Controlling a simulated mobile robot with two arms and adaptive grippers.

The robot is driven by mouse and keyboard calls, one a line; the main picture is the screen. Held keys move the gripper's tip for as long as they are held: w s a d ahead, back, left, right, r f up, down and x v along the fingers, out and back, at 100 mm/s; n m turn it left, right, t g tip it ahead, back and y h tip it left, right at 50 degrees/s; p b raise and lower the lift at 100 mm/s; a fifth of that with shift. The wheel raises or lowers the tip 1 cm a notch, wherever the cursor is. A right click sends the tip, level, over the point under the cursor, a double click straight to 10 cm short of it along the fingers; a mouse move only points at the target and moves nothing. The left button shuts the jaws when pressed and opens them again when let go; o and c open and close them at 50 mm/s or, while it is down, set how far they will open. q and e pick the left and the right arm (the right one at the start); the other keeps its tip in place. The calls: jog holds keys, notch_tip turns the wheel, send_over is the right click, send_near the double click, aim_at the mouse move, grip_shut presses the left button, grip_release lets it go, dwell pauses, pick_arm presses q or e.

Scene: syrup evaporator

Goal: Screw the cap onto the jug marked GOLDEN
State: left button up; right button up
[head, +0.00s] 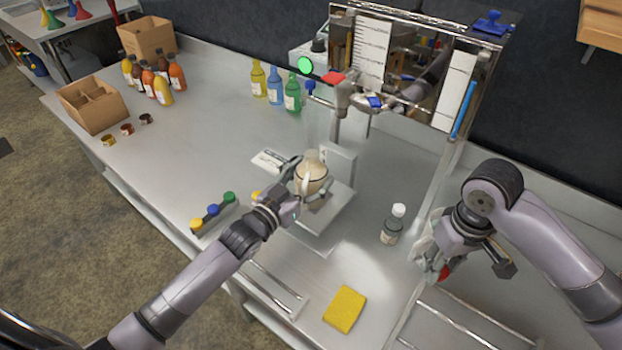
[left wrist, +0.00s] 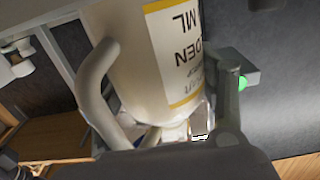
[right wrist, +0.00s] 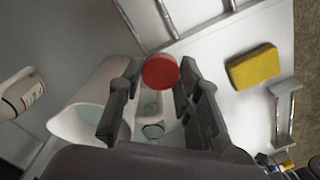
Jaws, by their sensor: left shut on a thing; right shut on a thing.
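The cream jug (head: 312,176) is at the small platform under the tap in the head view. Its yellow-banded label shows upside down in the left wrist view (left wrist: 180,55), with "DEN" and "ML" readable.
A white pitcher (right wrist: 85,110) stands below my right gripper. A white-capped bottle (head: 391,226) stands between the jug and right arm. A yellow sponge (head: 345,309) lies at the front. The platform (head: 327,214) sits below the tank (head: 400,70). Several coloured bottles (head: 275,88) stand at the back.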

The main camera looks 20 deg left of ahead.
aim_at(312, 156)
pick_arm(q)
notch_tip(312, 156, up, 10)
jog(key=shift+r+p, duration=0.1)
jog(key=shift+p, duration=0.25)
pick_arm(e)
jog(key=shift+r, duration=0.35)
